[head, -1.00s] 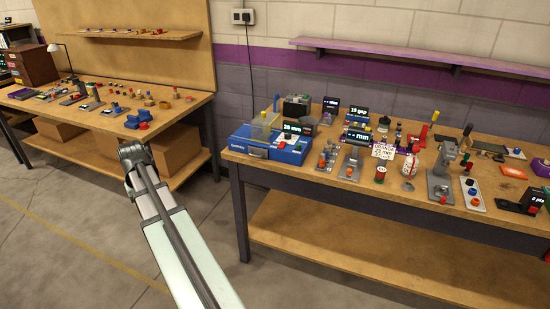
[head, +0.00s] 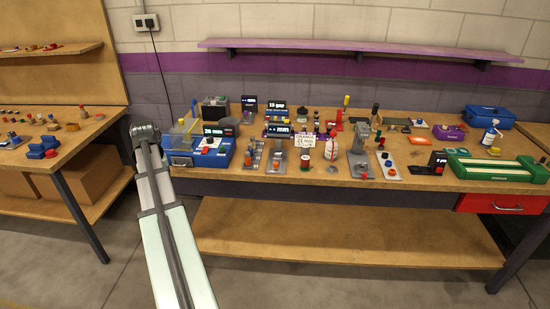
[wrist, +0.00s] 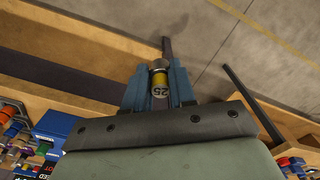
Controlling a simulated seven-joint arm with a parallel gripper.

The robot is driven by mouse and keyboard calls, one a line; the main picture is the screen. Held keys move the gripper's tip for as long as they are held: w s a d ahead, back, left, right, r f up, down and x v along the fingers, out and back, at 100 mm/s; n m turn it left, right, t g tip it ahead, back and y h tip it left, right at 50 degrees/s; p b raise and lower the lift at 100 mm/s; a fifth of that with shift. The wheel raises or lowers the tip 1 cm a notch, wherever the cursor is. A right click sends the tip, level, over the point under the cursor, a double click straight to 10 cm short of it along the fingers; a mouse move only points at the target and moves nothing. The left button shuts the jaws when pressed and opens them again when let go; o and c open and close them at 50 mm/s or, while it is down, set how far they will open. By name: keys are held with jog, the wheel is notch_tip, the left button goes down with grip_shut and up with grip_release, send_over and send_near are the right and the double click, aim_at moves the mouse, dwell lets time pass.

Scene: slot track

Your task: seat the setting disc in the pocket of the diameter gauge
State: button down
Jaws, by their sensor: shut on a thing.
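In the wrist view my gripper (wrist: 156,88) is shut on a short cylinder with a yellow band marked 25 (wrist: 160,82), which I take for the setting disc. It sits between the two blue fingers, with the floor and a bench edge beyond. In the head view the gripper and disc cannot be made out at the end of my arm. The bench holds a grey stand with a mm display (head: 278,131) and a blue unit with a display (head: 200,152). I cannot tell which is the diameter gauge, and no pocket is clear.
The wooden bench (head: 340,190) is crowded with small fixtures. A white sign (head: 287,140) stands among them. A green-and-white track (head: 498,168) and a blue bin (head: 488,117) are at the right. A second bench (head: 75,148) is at the left. Open floor lies in front.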

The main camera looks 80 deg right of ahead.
jog(key=s+d+r+m, duration=0.2)
jog(key=s+d+r, duration=0.2)
jog(key=s+d, duration=1.3)
jog(key=s+d+r+m, duration=0.25)
jog(key=s+d, duration=1.05)
jog(key=s, duration=0.8)
jog(key=shift+n, duration=0.45)
jog(key=shift+w+d+f, duration=0.1)
jog(key=shift+d+f, duration=0.05)
jog(key=shift+f, duration=2.15)
jog(key=shift+d+f, duration=0.1)
jog(key=shift+f, duration=2.2)
jog(key=shift+f, duration=0.1)
jog(key=c, duration=0.9)
grip_release()
jog(key=shift+c, duration=0.2)
notch_tip(320, 180, up, 12)
